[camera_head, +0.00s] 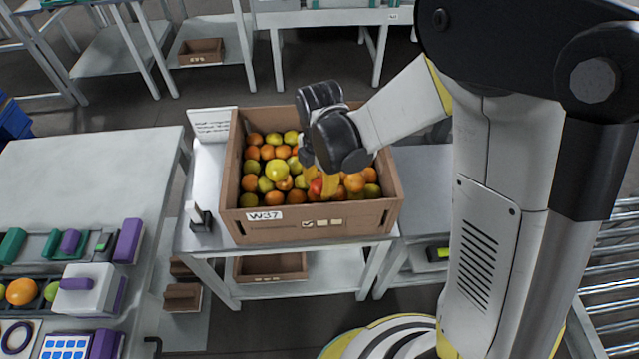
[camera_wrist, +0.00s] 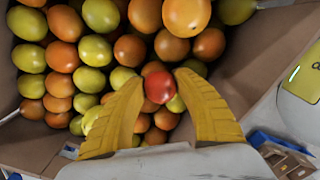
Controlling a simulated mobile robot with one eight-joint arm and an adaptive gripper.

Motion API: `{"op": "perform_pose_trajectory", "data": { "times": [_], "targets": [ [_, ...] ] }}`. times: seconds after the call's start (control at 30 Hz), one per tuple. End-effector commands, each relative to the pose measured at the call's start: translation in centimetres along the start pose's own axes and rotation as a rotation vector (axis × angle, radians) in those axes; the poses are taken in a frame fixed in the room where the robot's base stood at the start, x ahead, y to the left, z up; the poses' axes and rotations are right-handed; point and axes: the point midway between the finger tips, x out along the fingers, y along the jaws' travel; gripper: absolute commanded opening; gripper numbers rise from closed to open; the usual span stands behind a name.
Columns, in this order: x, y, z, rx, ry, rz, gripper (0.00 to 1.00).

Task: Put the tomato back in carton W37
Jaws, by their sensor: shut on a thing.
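Carton W37 (camera_head: 312,228) is an open brown box on a small grey table in the head view. It is nearly full of orange, green and yellow tomatoes (camera_head: 277,170). My gripper (camera_head: 322,184) reaches down into the carton from above, toward its right front part. In the wrist view its yellow fingers (camera_wrist: 158,88) are shut on a red tomato (camera_wrist: 158,86). The held tomato (camera_head: 316,187) also shows in the head view, partly hidden by a finger. It is close above the other tomatoes; I cannot tell whether it touches them. The carton wall (camera_wrist: 262,48) shows at right in the wrist view.
A white sign (camera_head: 209,123) and a small black-and-white device (camera_head: 199,218) stand left of the carton. The left bench (camera_head: 90,180) holds a tray of tomatoes and instruments. A smaller brown box (camera_head: 270,268) sits on the shelf below.

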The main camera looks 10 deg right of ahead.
Motion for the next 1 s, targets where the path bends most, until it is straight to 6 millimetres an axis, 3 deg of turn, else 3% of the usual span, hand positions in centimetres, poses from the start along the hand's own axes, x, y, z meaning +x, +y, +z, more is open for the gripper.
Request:
{"op": "perform_pose_trajectory", "data": {
  "times": [0.63, 0.67, 0.73, 0.93, 0.97, 1.0],
  "targets": [
    [1.00, 0.01, 0.00, 0.000, 0.000, 0.000, 0.22],
    [0.99, 0.01, 0.00, 0.000, 0.000, 0.000, 0.42],
    [0.98, 0.01, 0.00, 0.000, 0.000, 0.000, 0.62],
    [0.97, 0.01, 0.00, 0.000, 0.000, 0.000, 0.62],
    [0.97, 0.01, 0.00, 0.000, 0.000, 0.000, 0.60],
    [0.97, 0.01, 0.00, 0.000, 0.000, 0.000, 0.49]
  ]
}}
